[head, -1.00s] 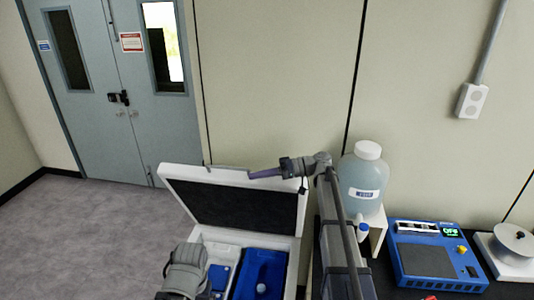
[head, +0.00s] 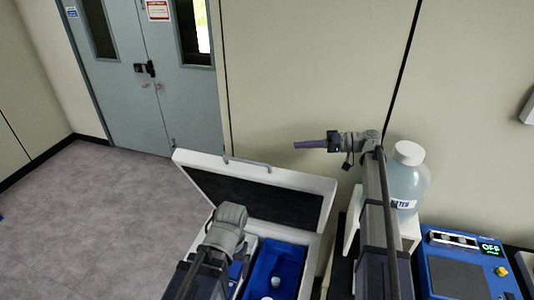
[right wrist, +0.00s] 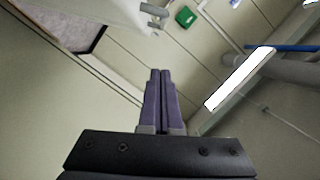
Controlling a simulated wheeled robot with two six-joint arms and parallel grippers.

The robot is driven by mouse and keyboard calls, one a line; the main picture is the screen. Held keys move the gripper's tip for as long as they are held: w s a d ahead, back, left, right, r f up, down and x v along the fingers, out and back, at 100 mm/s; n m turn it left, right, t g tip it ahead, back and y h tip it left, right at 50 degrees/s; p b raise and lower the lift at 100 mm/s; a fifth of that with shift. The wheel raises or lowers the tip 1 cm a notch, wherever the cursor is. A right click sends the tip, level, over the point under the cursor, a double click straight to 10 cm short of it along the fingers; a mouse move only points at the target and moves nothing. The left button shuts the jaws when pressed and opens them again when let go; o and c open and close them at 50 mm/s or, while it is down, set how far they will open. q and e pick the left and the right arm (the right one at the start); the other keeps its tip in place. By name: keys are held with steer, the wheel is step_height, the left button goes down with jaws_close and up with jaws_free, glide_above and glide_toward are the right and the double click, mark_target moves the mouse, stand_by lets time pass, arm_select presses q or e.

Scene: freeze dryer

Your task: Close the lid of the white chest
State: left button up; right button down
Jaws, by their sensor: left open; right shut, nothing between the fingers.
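The white chest (head: 312,262) stands at the lower middle of the head view. Its lid (head: 320,184) is raised and leans back, dark inner face toward me, with a metal handle (head: 246,159) on its upper edge. My right gripper (head: 297,146) is shut and empty, its purple fingers pointing left above the lid's right part, apart from it. Its closed fingers also show in the right wrist view (right wrist: 160,74). My left gripper (head: 230,215) is in front of the open lid at its left; its fingers are hidden behind its wrist.
Blue containers (head: 261,266) sit inside the chest, one with a small white object (head: 275,282). Right of my right arm are a water bottle (head: 406,180) on a white stand and a blue device (head: 460,262). The wall is behind; open floor (head: 90,220) lies left.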

steer(key=b+x, duration=0.1)
steer(key=x, duration=0.9)
steer(key=shift+s+a+b, duration=0.15)
steer(key=shift+a+b, duration=0.2)
steer(key=shift+a, duration=0.05)
steer(key=shift+s+a+f+b, duration=0.15)
steer(key=shift+s+f+b, duration=0.6)
steer(key=shift+s, duration=0.25)
steer(key=shift+s+a+f, duration=0.2)
steer(key=shift+s+f, duration=0.05)
steer(key=shift+s, duration=0.2)
steer(key=shift+f+b, duration=0.1)
steer(key=shift+b, duration=0.2)
